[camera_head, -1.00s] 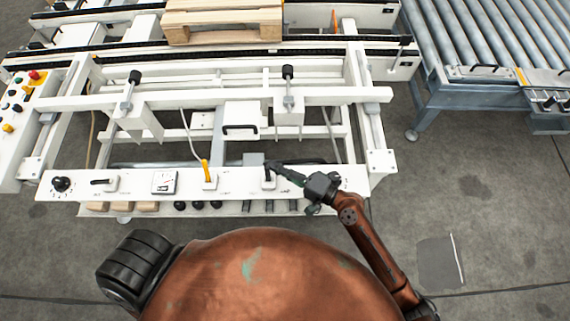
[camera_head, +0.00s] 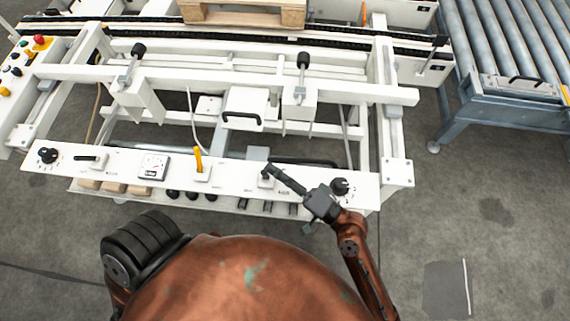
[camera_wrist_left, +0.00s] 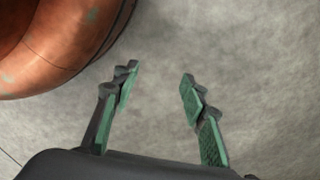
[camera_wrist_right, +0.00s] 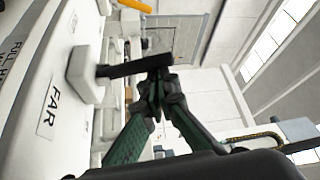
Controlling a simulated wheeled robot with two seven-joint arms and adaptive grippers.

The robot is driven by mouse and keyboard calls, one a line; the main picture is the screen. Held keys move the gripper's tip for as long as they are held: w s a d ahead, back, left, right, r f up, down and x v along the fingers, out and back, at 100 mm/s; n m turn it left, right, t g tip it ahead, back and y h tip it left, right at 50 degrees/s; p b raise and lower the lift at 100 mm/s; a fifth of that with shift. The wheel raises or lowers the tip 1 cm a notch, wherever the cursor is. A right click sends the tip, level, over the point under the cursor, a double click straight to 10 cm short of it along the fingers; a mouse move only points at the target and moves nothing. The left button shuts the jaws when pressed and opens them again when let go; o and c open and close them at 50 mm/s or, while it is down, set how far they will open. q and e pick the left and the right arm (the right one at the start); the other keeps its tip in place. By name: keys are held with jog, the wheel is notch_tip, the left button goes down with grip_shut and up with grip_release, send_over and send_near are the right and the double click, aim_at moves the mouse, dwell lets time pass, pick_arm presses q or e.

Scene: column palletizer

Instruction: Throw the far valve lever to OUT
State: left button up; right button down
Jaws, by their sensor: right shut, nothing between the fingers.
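The far valve lever (camera_wrist_right: 128,69) is a black bar on a white block, beside a FAR label (camera_wrist_right: 48,107) on the white panel. In the head view, its white block (camera_head: 265,183) is right of the panel's middle. My right gripper (camera_wrist_right: 158,88) is shut and empty, its fingertips at the lever's outer end; they seem to touch it. In the head view, the right gripper (camera_head: 273,168) reaches in from the right and partly hides the lever. My left gripper (camera_wrist_left: 158,75) is open and empty over the grey floor in the left wrist view.
The panel (camera_head: 225,187) also carries a yellow lever (camera_head: 199,160), a gauge (camera_head: 154,166), a black lever (camera_head: 93,158) and black knobs (camera_head: 340,187). Behind it are white machine frames and a wooden pallet (camera_head: 245,12).

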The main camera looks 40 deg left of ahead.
jog(key=b, duration=0.1)
jog(key=n+b, duration=0.1)
jog(key=b, duration=0.1)
jog(key=shift+s+d+f+y, duration=0.2)
jog(key=shift+s+f+y, duration=0.05)
jog(key=shift+f+y, duration=0.05)
jog(key=shift+s+d+r+n+g+b, duration=0.15)
jog(key=shift+s+n+g+b, duration=0.2)
jog(key=shift+n+b, duration=0.6)
pick_arm(q)
jog(key=w+d+r, duration=0.2)
jog(key=r, duration=0.7)
jog(key=w+d+r, duration=0.2)
jog(key=r, duration=0.7)
jog(key=shift+w+r+h, duration=0.3)
jog(key=shift+w+r, duration=0.05)
